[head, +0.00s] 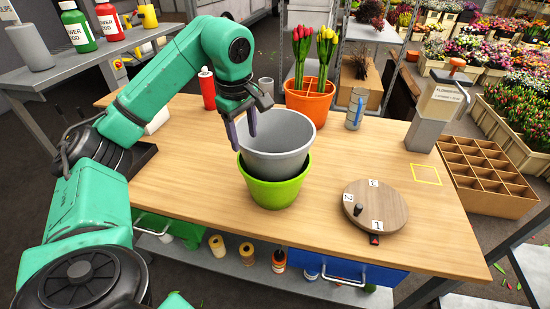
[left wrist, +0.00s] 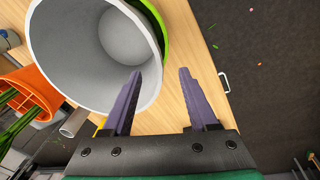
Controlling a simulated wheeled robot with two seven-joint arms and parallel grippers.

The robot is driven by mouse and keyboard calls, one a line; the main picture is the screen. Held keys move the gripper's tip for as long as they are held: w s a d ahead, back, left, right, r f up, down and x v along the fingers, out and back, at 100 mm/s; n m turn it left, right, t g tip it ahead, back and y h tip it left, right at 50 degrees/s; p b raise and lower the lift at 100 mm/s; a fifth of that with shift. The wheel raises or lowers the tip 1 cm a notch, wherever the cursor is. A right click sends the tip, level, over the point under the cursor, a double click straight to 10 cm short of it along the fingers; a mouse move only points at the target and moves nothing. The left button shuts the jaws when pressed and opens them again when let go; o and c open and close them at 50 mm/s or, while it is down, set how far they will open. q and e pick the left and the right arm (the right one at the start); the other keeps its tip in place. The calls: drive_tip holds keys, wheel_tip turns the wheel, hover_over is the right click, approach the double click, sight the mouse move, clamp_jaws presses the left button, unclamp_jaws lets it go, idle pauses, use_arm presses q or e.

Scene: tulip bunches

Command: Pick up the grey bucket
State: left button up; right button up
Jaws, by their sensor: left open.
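The grey bucket (head: 277,163) stands upright, nested in a lime green pot (head: 275,192) on the wooden table. It looks empty inside. My left gripper (head: 243,128) is open at the bucket's left rim, pointing down. In the left wrist view the gripper (left wrist: 160,74) has one purple finger over the opening of the grey bucket (left wrist: 75,55) and the other outside it, with the rim between them. I cannot tell whether either finger touches the wall. The green pot (left wrist: 161,22) shows behind the rim. My right gripper is not in view.
Behind the bucket stand an orange pot of tulips (head: 309,103), a red bottle (head: 207,88) and a glass jar (head: 355,108). A numbered wooden turntable (head: 385,205) and a grey dispenser (head: 432,115) are on the right. The table front left of the turntable is clear.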

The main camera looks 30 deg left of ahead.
sight(249, 146)
use_arm(q)
drive_tip(key=f, duration=0.1)
drive_tip(key=w+f, duration=0.1)
drive_tip(key=f, duration=0.1)
drive_tip(key=shift+a+p, duration=0.15)
drive_tip(key=shift+p, duration=0.2)
drive_tip(key=f, duration=0.2)
drive_tip(key=w+f+p, duration=0.1)
drive_tip(key=f, duration=0.1)
drive_tip(key=shift+f, duration=0.55)
drive_tip(key=shift+w, duration=0.1)
drive_tip(key=c, duration=0.9)
clamp_jaws()
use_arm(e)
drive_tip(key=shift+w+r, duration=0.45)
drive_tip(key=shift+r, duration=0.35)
